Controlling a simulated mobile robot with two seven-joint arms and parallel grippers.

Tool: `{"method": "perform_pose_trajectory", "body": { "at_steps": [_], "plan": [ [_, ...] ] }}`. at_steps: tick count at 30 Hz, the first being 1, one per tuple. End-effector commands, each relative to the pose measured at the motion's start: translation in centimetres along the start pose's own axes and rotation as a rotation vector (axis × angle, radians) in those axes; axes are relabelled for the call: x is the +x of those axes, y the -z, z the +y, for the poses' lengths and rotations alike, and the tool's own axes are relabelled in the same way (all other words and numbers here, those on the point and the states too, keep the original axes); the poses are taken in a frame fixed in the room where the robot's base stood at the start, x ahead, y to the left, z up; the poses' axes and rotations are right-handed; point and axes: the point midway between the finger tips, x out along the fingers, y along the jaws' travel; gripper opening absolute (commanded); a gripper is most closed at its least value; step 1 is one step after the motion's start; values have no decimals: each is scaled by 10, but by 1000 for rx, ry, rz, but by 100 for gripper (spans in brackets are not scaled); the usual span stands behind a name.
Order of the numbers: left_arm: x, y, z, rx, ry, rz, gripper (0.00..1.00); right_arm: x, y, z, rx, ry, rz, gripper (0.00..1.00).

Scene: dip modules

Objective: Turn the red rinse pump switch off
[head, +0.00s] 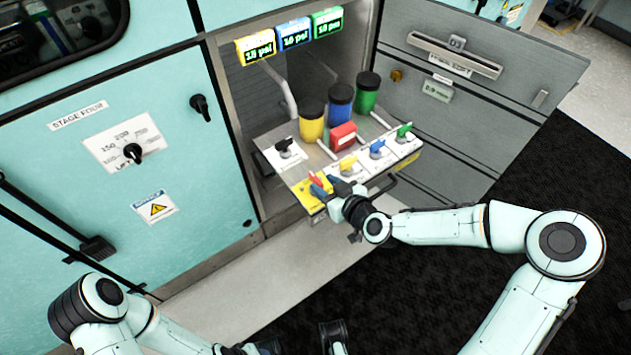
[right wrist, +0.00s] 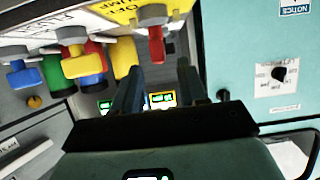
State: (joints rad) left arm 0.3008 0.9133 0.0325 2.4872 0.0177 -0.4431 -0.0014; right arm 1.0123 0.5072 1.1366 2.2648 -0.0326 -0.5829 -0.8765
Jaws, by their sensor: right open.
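The red switch (head: 317,186) sits on a yellow plate (head: 303,197) at the front left corner of the pulled-out module shelf. My right gripper (head: 333,188) is at the red switch, reaching in from the right. In the right wrist view, which looks upside down, the red handle (right wrist: 156,45) shows between and just beyond the two dark fingers (right wrist: 158,80). The fingers are apart, and I cannot tell whether they touch the handle. My left arm is at the bottom left; dark parts at the bottom edge may belong to its gripper, but its jaws are unclear.
Yellow (head: 347,163), blue (head: 377,147) and green (head: 404,131) switches line the shelf's front. A black switch (head: 284,147) is at the back left. A red block (head: 343,136) and capped yellow, blue and green canisters stand behind. An open grey drawer front (head: 440,120) is to the right.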

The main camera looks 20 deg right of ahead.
Motion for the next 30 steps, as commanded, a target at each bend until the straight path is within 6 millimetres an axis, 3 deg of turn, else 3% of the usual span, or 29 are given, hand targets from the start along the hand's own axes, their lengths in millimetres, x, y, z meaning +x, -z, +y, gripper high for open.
{"method": "perform_pose_trajectory", "body": {
  "at_steps": [3,9,20,22,24,30],
  "plan": [
    [9,13,-4,-3,2,35,43,24,-1,-1,3,1,2,43],
    [13,25,-6,-5,3,66,43,45,0,0,2,0,0,43],
    [13,27,-6,-6,3,73,43,50,0,0,1,-1,-1,43],
    [13,27,-6,-6,3,72,43,50,0,0,1,-1,-1,26],
    [13,27,-6,-6,3,72,43,50,0,0,1,-1,-1,4],
    [13,26,-6,-6,3,72,43,50,0,0,1,-2,-1,0]
  ]
}}
